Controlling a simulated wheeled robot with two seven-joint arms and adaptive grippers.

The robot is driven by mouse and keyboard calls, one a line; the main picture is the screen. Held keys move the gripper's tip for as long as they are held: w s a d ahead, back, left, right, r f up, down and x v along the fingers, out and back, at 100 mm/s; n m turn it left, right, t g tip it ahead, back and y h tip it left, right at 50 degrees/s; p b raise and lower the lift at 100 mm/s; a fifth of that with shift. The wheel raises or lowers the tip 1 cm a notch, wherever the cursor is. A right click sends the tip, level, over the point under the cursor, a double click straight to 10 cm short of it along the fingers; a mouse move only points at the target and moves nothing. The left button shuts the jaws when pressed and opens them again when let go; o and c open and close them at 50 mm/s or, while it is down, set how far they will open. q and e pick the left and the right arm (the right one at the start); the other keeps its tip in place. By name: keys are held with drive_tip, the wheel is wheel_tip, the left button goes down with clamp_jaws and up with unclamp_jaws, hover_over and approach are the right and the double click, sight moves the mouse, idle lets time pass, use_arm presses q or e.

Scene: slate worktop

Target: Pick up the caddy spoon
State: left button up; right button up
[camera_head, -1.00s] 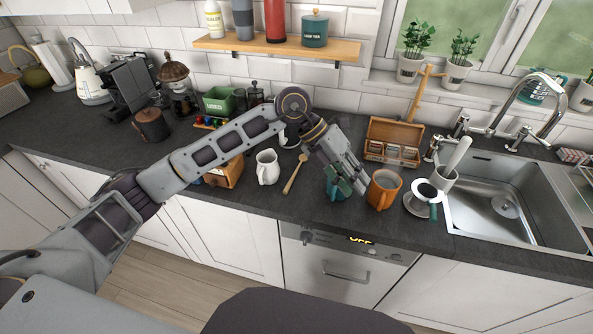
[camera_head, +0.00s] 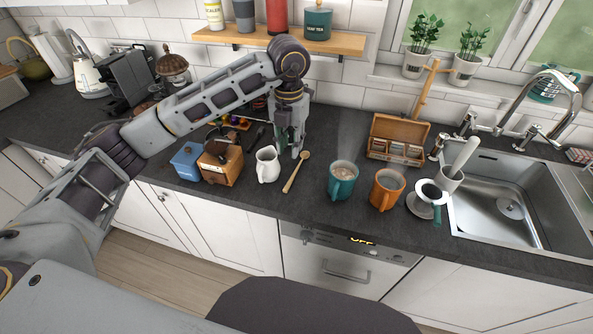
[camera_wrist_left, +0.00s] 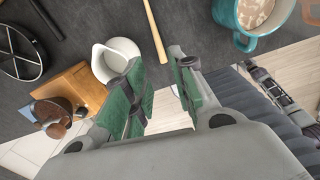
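A long wooden spoon (camera_head: 296,172), the only spoon I can make out, lies on the dark worktop between a white jug (camera_head: 267,165) and a teal mug (camera_head: 343,179). My left gripper (camera_head: 289,153) points down near the spoon's round end and the jug. In the left wrist view the gripper (camera_wrist_left: 157,60) is open, with nothing between its fingers. The spoon's pale handle (camera_wrist_left: 156,30) shows beyond the fingertips, between them, apart from both. The jug (camera_wrist_left: 116,60) is close beside the left finger.
An orange mug (camera_head: 387,188), a pour-over dripper (camera_head: 428,197) and a wooden tea box (camera_head: 397,140) stand to the right, before the sink (camera_head: 510,200). A wooden grinder (camera_head: 221,162) and a blue box (camera_head: 187,162) stand left of the jug.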

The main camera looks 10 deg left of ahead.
use_arm(q)
drive_tip(key=shift+f, duration=0.15)
hover_over(289, 181)
drive_tip(key=f, duration=0.7)
drive_tip(key=shift+w+d+f+p, duration=0.15)
drive_tip(key=shift+d+f+p, duration=0.1)
drive_tip(key=shift+p, duration=0.15)
drive_tip(key=shift+f, duration=0.45)
use_arm(e)
drive_tip(key=shift+s+a+r, duration=0.25)
drive_tip(key=shift+a+r, duration=0.15)
use_arm(q)
drive_tip(key=shift+f, duration=0.1)
drive_tip(key=shift+a+f+p, duration=0.1)
drive_tip(key=shift+f+p, duration=0.25)
drive_tip(key=shift+f, duration=0.55)
drive_tip(key=shift+s+f, duration=0.2)
drive_tip(key=shift+f, duration=0.75)
drive_tip(key=shift+a+f, duration=0.1)
drive_tip(key=shift+f, duration=0.55)
use_arm(e)
drive_tip(key=shift+s+a+r, duration=0.15)
drive_tip(key=shift+a+r, duration=0.15)
drive_tip(key=shift+a, duration=0.25)
drive_tip(key=shift+s+a+r, duration=0.15)
drive_tip(key=shift+a+r, duration=0.15)
drive_tip(key=shift+a, duration=0.2)
